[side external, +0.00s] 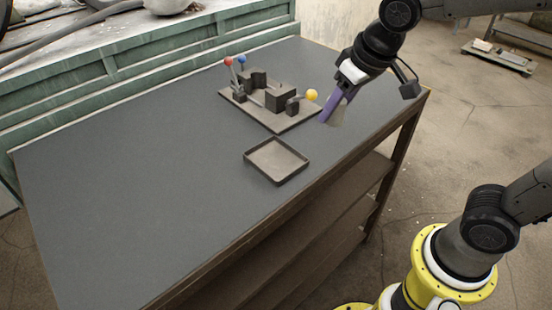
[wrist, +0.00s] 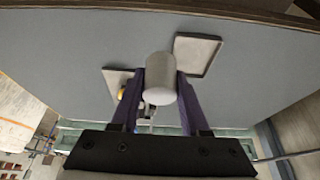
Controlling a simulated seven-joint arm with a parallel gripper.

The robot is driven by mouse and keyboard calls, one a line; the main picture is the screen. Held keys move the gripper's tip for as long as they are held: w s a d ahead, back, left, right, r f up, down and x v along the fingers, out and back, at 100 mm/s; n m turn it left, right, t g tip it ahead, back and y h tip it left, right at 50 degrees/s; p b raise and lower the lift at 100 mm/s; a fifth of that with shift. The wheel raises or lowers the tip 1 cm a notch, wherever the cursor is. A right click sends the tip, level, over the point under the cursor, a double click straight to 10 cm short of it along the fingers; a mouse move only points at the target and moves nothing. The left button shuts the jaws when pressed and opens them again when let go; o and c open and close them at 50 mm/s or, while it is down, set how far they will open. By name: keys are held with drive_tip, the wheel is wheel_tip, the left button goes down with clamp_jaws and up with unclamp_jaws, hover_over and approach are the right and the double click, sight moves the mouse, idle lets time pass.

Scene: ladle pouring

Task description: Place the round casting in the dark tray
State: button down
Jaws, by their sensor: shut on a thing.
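My gripper (side external: 333,106) is shut on the round casting (wrist: 160,80), a light grey cylinder held between its two purple fingers in the wrist view. In the side external view the casting (side external: 338,116) is partly hidden by the fingers. It appears held above the table, near its right edge and to the right of the fixture. The dark tray (side external: 276,161) lies empty and flat on the table, to the left of and nearer than my gripper. It also shows in the wrist view (wrist: 196,55), up and right of the casting.
A fixture plate (side external: 272,119) with dark blocks and red, blue and yellow knobs stands behind the tray, close to my gripper's left. The grey table (side external: 130,200) is clear on the left and in front. A green metal structure (side external: 130,80) runs along its back.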

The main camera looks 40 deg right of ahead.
drive_tip(key=s+a+r+n, duration=0.1)
drive_tip(key=s+a+n, duration=0.15)
drive_tip(key=s, duration=0.25)
approach(270, 158)
drive_tip(key=shift+w+d+f+m+y, duration=0.15)
drive_tip(key=shift+w+f+m+y, duration=0.2)
drive_tip(key=shift+w+f, duration=0.8)
drive_tip(key=shift+f, duration=1.5)
drive_tip(key=shift+f, duration=0.1)
drive_tip(key=shift+c, duration=2)
unclamp_jaws()
drive_tip(key=shift+f, duration=0.1)
